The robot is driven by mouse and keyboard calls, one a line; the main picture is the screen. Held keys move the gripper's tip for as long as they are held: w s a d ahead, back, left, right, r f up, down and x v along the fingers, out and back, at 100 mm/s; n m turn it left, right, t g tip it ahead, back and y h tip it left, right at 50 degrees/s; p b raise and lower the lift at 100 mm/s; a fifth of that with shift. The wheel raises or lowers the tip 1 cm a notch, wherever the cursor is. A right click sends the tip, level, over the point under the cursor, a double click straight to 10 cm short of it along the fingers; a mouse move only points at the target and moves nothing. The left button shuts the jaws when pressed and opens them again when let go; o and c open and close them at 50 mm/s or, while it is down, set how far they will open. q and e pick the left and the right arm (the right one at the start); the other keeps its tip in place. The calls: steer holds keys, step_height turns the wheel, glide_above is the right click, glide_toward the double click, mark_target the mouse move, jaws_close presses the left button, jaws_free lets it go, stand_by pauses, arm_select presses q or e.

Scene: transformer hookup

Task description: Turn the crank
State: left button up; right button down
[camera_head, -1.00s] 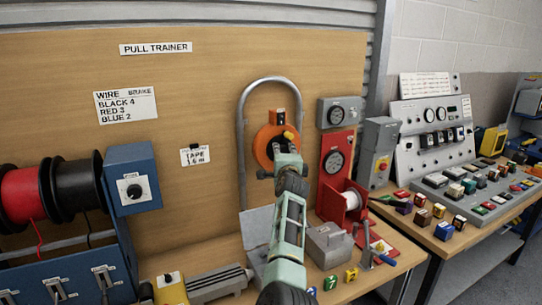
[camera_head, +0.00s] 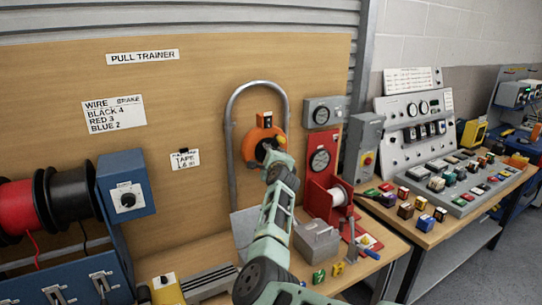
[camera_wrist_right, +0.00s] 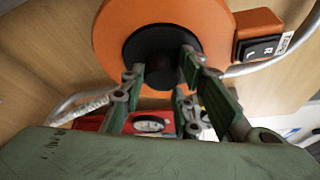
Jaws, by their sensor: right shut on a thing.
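An orange reel (camera_head: 252,147) with a black centre is mounted on the wooden board, and it fills the top of the wrist view (camera_wrist_right: 205,30). My right gripper (camera_wrist_right: 162,68) has its fingers on either side of the black hub (camera_wrist_right: 153,50) at the reel's centre and is shut on it. In the head view the right gripper (camera_head: 272,160) reaches the reel from below and hides part of its centre. My left gripper is not in view.
A grey bent pipe (camera_head: 229,125) arches around the reel. A grey metal box (camera_head: 317,240) and small numbered blocks (camera_head: 319,277) are on the bench below. Wire spools (camera_head: 72,195) are on the left.

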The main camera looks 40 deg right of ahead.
steer(key=shift+a+f, duration=0.2)
steer(key=shift+f, duration=0.4)
steer(key=c, duration=1.4)
jaws_free()
steer(key=shift+c, duration=0.2)
steer(key=shift+d+r, duration=0.1)
steer(key=shift+r, duration=0.1)
steer(key=shift+d+r, duration=0.1)
steer(key=v, duration=1.2)
